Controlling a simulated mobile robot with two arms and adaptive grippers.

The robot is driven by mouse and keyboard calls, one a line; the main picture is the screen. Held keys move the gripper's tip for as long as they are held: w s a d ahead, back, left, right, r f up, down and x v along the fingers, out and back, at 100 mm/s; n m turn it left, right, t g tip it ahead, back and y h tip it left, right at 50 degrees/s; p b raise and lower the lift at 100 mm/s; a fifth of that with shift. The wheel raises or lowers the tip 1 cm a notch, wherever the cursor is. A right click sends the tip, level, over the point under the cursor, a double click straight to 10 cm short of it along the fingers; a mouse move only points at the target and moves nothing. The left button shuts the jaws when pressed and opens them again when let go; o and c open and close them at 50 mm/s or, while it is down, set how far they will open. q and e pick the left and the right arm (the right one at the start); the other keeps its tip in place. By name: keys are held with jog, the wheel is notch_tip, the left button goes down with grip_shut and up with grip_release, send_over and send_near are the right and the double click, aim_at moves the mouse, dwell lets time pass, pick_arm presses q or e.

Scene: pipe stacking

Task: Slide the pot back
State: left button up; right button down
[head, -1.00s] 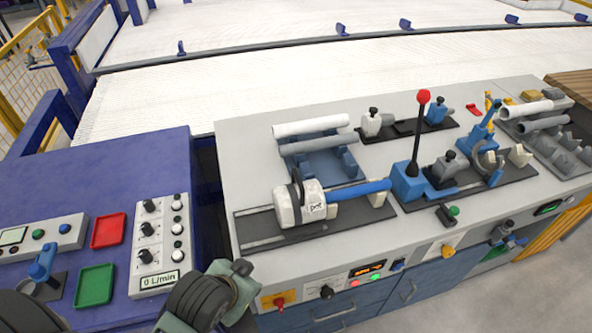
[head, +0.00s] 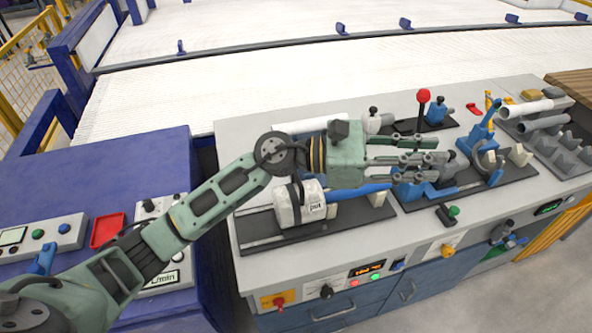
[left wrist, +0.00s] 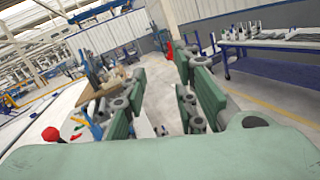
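The pot (head: 288,209) is a white, rounded body marked "pot" with a dark handle on top. It sits on a dark rail plate (head: 262,238) near the front of the grey bench, at the left end of a blue pipe (head: 372,188). My left gripper (head: 436,158) is stretched over the bench above and to the right of the pot, its fingers pointing right, apart from the pot. In the left wrist view its fingers (left wrist: 160,65) stand apart with nothing between them. The arm hides part of the handle area and the pipes behind. My right gripper is not in view.
A lever with a red knob (head: 423,96) stands just behind the left fingers. Blue and grey clamps (head: 487,160) stand to the right, and a pipe rack (head: 555,150) at far right. Knobs and a display (head: 368,268) line the front panel.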

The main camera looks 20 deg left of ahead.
pick_arm(q)
notch_tip(320, 180, down, 4)
jog(key=a+m+g+y, duration=0.1)
jog(key=m+g+y, duration=0.1)
jog(key=m+y, duration=0.15)
jog(key=m+y+p, duration=0.3)
jog(key=m+y, duration=0.5)
jog(key=y, duration=0.5)
send_over(298, 198)
jog(key=w+a, duration=0.2)
jog(key=shift+n+g, duration=0.25)
jog(key=shift+g, duration=0.15)
jog(key=x, duration=0.4)
jog(key=a+x, duration=0.1)
jog(key=x, duration=0.4)
jog(key=s+a+x, duration=0.1)
jog(key=x, duration=0.3)
jog(key=shift+f, duration=0.55)
jog(key=shift+x, duration=0.8)
jog(key=shift+c, duration=0.7)
grip_shut()
